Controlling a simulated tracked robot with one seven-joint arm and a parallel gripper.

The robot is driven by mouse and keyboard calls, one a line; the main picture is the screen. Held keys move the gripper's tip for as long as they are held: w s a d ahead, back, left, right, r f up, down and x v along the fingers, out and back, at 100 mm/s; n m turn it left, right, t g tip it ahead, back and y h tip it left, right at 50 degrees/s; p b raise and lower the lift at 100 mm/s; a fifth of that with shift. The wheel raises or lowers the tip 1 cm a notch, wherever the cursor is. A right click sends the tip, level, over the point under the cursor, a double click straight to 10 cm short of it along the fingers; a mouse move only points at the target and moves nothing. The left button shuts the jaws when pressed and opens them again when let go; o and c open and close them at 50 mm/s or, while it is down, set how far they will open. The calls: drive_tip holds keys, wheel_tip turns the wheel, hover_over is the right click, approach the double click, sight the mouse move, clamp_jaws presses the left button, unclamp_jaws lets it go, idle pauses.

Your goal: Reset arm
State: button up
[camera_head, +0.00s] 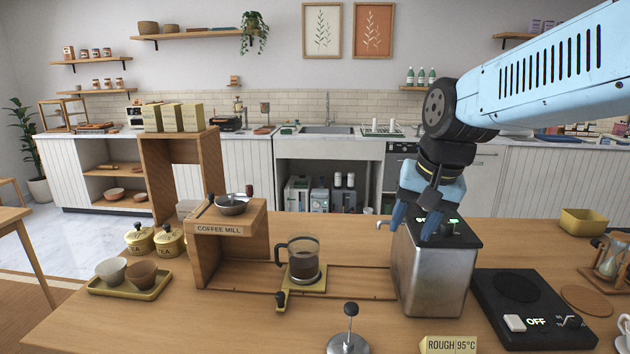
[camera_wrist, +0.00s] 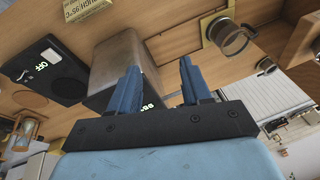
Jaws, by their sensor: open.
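My blue gripper (camera_head: 416,218) is at the right of the middle in the head view, over the top of a metal box machine (camera_head: 433,272) with a black top and a green lit display. In the wrist view, both fingers of my gripper (camera_wrist: 160,82) stand apart with nothing between them. The metal box (camera_wrist: 121,62) shows just beyond the fingers there. I cannot tell whether a fingertip touches its top.
A black hot plate (camera_head: 528,310) reading OFF is at the right. A tray (camera_head: 95,287) with two cups is at the left. A lever (camera_head: 350,318) stands at the front edge.

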drive_tip(key=s+d+n+t+h, duration=0.1)
drive_tip(key=s+d+n+t, duration=0.1)
drive_tip(key=s+d, duration=0.4)
drive_tip(key=shift+s+d+r+n+h, duration=0.25)
drive_tip(key=shift+s+n, duration=0.25)
drive_tip(key=shift+s, duration=0.4)
